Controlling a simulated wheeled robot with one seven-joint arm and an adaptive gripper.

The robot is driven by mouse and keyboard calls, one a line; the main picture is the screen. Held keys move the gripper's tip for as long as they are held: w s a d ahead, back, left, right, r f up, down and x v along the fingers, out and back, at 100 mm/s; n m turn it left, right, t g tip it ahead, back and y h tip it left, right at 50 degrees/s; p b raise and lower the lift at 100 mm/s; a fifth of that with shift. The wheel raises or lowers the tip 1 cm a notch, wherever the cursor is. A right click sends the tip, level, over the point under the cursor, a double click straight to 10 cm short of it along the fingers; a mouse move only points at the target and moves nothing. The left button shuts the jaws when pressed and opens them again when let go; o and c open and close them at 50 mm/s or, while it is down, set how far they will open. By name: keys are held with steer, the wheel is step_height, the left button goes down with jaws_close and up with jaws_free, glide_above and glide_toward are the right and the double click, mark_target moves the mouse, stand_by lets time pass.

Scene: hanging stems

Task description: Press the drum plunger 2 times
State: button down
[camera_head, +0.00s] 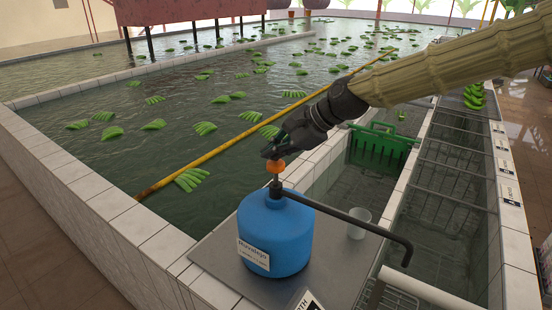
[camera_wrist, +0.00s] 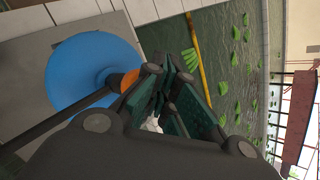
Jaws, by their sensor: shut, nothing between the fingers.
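A blue drum (camera_head: 274,236) with a white label stands upright on a grey metal plate (camera_head: 217,258). An orange plunger knob (camera_head: 277,166) sits on a dark stem at the drum's top, and a black spout pipe (camera_head: 352,219) runs off to the right. My gripper (camera_head: 270,152) is shut and empty, with its fingertips just over the knob; whether they touch it I cannot tell. In the wrist view the dark green fingers (camera_wrist: 172,88) are together beside the orange knob (camera_wrist: 129,80), with the blue drum (camera_wrist: 82,75) behind and part of the knob hidden.
A clear cup (camera_head: 358,223) stands on the plate under the spout pipe. A water tank with floating green banana clusters (camera_head: 205,128) lies behind, crossed by a yellow pole (camera_head: 215,150). A green rack (camera_head: 381,147) and sunken basins lie to the right. White tiled walls edge the tank.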

mark_target(275, 164)
steer(key=shift+r+p, duration=2.6)
steer(key=shift+r, duration=0.4)
